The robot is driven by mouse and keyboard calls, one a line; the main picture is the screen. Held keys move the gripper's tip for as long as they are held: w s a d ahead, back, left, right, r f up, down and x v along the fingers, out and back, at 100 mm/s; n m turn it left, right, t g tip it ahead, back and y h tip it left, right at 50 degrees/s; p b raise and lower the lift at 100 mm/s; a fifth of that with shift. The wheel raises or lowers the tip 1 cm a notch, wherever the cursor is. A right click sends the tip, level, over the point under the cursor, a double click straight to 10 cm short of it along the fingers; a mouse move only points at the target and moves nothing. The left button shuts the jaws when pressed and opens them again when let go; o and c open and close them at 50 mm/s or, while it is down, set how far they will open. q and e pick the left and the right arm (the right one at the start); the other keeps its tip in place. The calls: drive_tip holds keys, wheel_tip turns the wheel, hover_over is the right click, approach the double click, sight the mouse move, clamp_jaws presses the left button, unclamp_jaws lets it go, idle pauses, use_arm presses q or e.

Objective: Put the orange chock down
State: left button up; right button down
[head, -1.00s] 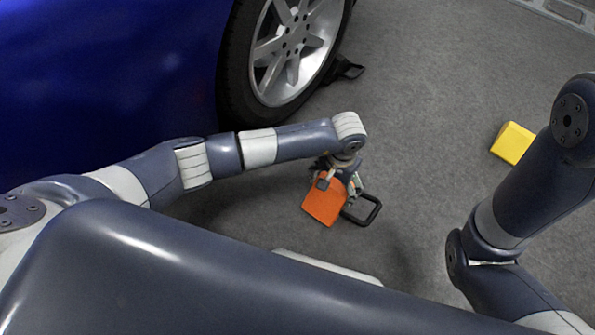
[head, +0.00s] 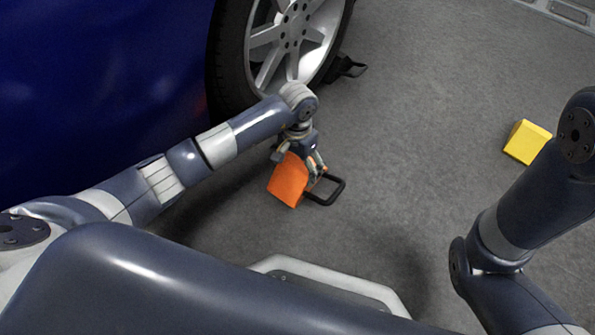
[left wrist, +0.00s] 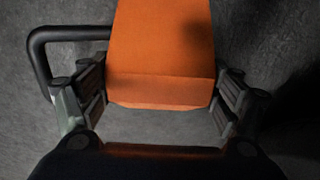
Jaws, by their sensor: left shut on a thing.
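The orange chock (head: 287,182) is a wedge block with a black loop handle (head: 337,190) on one side. My left gripper (head: 300,160) is shut on it, near the car's wheel. In the left wrist view the chock (left wrist: 160,60) sits between the two fingers of the left gripper (left wrist: 160,100), with the handle at the left. I cannot tell whether the chock touches the floor. My right arm shows at the right of the head view, but its gripper is out of view.
A blue car (head: 100,80) with a silver-rimmed wheel (head: 290,45) stands at the upper left. A black chock (head: 347,67) lies beside the tyre. A yellow block (head: 527,141) lies on the floor at the right. The grey floor (head: 420,130) between is clear.

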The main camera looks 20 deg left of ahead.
use_arm(q)
drive_tip(key=shift+w+f, duration=0.1)
drive_tip(key=shift+f, duration=0.3)
drive_tip(key=shift+f+b, duration=0.2)
drive_tip(key=shift+b, duration=0.2)
drive_tip(key=o, duration=1.7)
wheel_tip(320, 180, up, 8)
drive_tip(key=p, duration=0.5)
drive_tip(key=shift+p, duration=0.4)
drive_tip(key=shift+f, duration=0.1)
